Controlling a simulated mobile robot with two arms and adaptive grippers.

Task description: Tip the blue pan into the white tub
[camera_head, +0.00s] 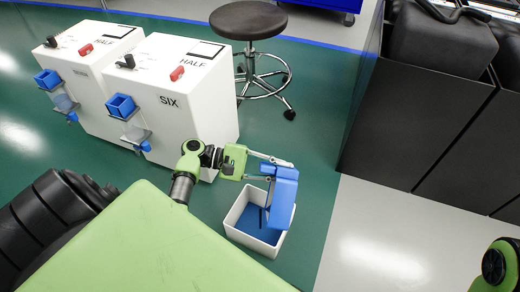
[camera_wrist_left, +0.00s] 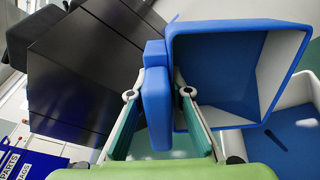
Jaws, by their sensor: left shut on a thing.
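The blue pan (camera_head: 283,198) hangs tilted steeply over the white tub (camera_head: 233,222) in the head view. My left gripper (camera_head: 278,170) is shut on the pan's thick blue handle. In the left wrist view, the gripper's two fingers (camera_wrist_left: 158,95) stand on either side of the handle, and the pan (camera_wrist_left: 220,75) shows its open inside, with no contents that I can make out. The tub's floor looks blue in the head view, and its right part is hidden by the pan. The white tub (camera_wrist_left: 305,88) also shows at the right edge of the left wrist view.
Two white machines, one marked SIX (camera_head: 185,105), stand at the left with small blue bins on their fronts. A dark stool (camera_head: 248,20) stands behind. Black cabinets (camera_head: 420,115) line the right.

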